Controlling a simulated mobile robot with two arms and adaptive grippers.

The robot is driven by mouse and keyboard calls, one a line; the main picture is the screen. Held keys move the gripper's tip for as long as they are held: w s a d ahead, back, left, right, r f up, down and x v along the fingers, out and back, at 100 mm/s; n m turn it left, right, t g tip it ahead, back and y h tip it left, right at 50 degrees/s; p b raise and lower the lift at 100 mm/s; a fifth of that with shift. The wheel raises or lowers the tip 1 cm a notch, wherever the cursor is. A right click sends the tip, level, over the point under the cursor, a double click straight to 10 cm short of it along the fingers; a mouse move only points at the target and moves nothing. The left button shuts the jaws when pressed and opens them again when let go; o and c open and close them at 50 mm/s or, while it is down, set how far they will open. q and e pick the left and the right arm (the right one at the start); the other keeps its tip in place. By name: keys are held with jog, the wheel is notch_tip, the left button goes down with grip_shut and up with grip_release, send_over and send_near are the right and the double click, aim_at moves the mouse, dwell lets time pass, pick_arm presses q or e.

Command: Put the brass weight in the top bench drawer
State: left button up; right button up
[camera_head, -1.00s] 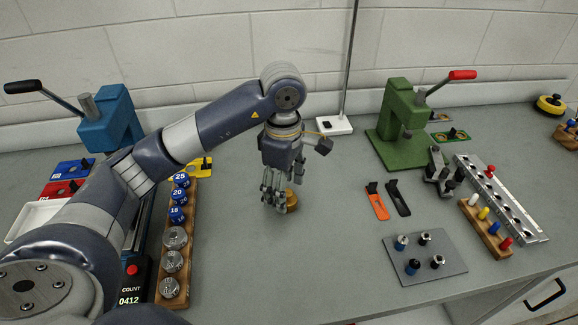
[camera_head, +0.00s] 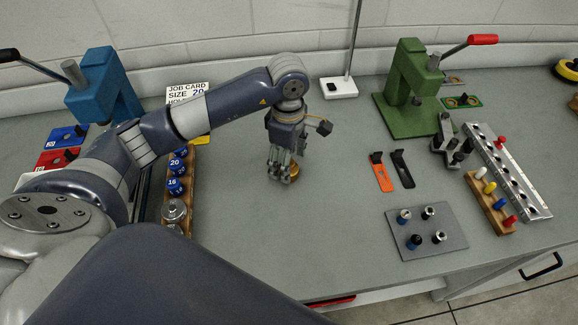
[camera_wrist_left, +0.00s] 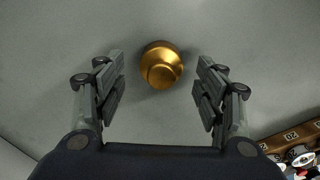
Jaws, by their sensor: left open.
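The brass weight (camera_head: 295,173) stands on the grey bench top, partly hidden by my fingers in the head view. In the left wrist view the brass weight (camera_wrist_left: 161,66) shows whole, between the lines of the two open fingers and toward their tips, with clear gaps on both sides. My left gripper (camera_head: 284,175) points down at it, open and empty. A drawer front with a black handle (camera_head: 543,266) shows under the bench at the right. A red and dark strip (camera_head: 330,301) shows at the bench's front edge; I cannot tell which drawer it belongs to. My right gripper is out of view.
A blue press (camera_head: 103,88) and a green press (camera_head: 412,90) stand at the back. Orange and black clips (camera_head: 381,172) and a grey plate (camera_head: 427,233) lie right. The bench around the weight is clear.

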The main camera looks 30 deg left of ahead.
pick_arm(q)
jog(key=shift+f, duration=1.5)
jog(key=shift+s, duration=0.1)
jog(key=c, duration=1.5)
jog(key=shift+r, duration=0.1)
grip_shut()
jog(key=shift+r, duration=0.1)
